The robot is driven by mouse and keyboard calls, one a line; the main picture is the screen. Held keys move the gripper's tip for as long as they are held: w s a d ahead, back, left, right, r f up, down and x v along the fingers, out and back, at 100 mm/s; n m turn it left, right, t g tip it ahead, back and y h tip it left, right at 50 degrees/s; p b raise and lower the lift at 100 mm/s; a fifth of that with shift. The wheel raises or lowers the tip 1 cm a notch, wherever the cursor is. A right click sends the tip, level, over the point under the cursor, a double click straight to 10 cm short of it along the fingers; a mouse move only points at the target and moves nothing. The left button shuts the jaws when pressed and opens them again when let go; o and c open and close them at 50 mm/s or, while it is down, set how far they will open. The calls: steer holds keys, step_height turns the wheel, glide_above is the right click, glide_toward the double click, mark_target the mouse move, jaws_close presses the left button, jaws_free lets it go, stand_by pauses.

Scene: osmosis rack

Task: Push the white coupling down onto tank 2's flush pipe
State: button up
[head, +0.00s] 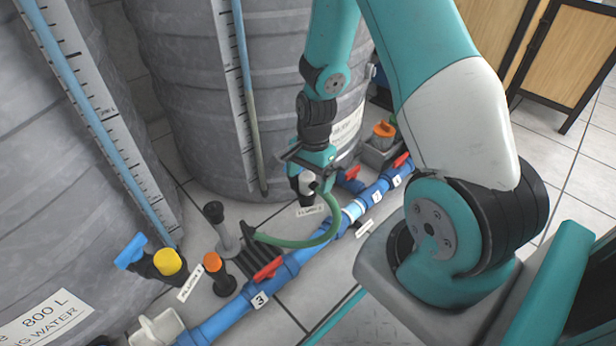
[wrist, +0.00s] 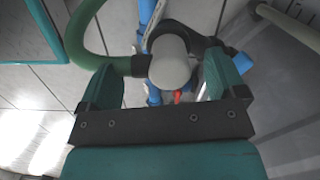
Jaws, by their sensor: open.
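The white coupling (head: 307,188) stands at the foot of the middle grey tank, by a tag that appears to read "FLUSH 2" (head: 309,211). In the wrist view the coupling (wrist: 172,68) shows as a rounded white top with the green hose (wrist: 105,63) joining its left side. My gripper (head: 312,172) is above the coupling in the head view. In the wrist view my gripper (wrist: 163,82) has its fingers apart, one on each side of the coupling. Contact with it cannot be told. Tank 2's flush pipe is hidden under the coupling, so how far it sits down is unclear.
The green hose (head: 330,222) curves from the coupling to a black holder on the left. A blue pipe (head: 290,268) with red valve handles (head: 268,268) runs across the floor in front. Grey tanks (head: 195,90) stand close behind. A capped orange fitting (head: 384,130) is at right.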

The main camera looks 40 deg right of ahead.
step_height(320, 180, up, 17)
steer(key=d+p, duration=0.2)
steer(key=p, duration=0.7)
steer(key=shift+w, duration=0.2)
steer(key=a+r+n+p, duration=0.3)
steer(key=a+r+n, duration=0.3)
steer(key=a+r, duration=0.25)
steer(key=s+a+r+n+y+p, duration=0.3)
steer(key=s+a+r+n, duration=1.2)
steer(key=r+n, duration=0.1)
step_height(320, 180, up, 38)
steer(key=p, duration=3.8)
steer(key=shift+s+r+n, duration=0.15)
steer(key=shift+s+n, duration=0.15)
steer(key=shift+s, duration=0.1)
